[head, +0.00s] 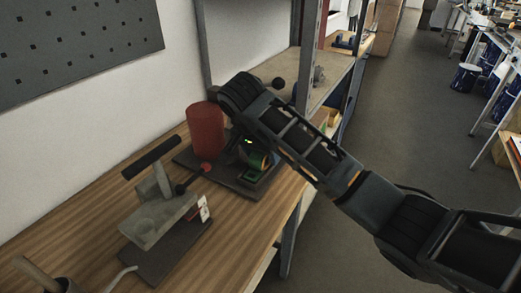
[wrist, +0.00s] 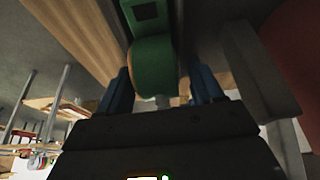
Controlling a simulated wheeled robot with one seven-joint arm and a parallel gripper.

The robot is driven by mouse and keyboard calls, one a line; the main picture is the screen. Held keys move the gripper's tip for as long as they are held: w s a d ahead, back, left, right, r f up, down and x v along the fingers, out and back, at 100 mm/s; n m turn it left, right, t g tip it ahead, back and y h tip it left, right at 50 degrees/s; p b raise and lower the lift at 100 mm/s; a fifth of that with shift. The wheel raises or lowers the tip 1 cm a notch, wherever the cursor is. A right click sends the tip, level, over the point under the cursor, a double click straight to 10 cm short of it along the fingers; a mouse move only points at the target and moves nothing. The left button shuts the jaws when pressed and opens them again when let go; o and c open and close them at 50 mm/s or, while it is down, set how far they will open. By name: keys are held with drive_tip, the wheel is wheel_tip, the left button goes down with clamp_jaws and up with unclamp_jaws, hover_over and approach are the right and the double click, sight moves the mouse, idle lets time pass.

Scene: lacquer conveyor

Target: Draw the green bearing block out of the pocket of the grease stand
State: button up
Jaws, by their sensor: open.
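The green bearing block (wrist: 153,65) is at the upper middle of the wrist view, with a rounded near end. My gripper (wrist: 160,82) is open, its two blue fingers on either side of the block's near end. I cannot tell whether either finger touches it. In the head view, the green block (head: 266,161) shows only in part beside my gripper (head: 255,154), on the grease stand's dark base (head: 246,189) with a red cylinder (head: 206,131). The arm and gripper hide much of the stand, and the pocket is not clear.
A grey press-like fixture (head: 152,222) with a black handle stands on the wooden bench (head: 91,213), nearer the camera. A grey shelf frame (head: 313,50) rises behind. The aisle at right is clear.

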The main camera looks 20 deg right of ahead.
clamp_jaws()
drive_tip(key=c, duration=0.5)
unclamp_jaws()
drive_tip(key=shift+c, duration=0.2)
clamp_jaws()
drive_tip(key=shift+r, duration=0.1)
drive_tip(key=shift+r, duration=0.15)
drive_tip(key=shift+r+p, duration=1.9)
drive_tip(key=shift+p, duration=0.35)
drive_tip(key=shift+r, duration=0.1)
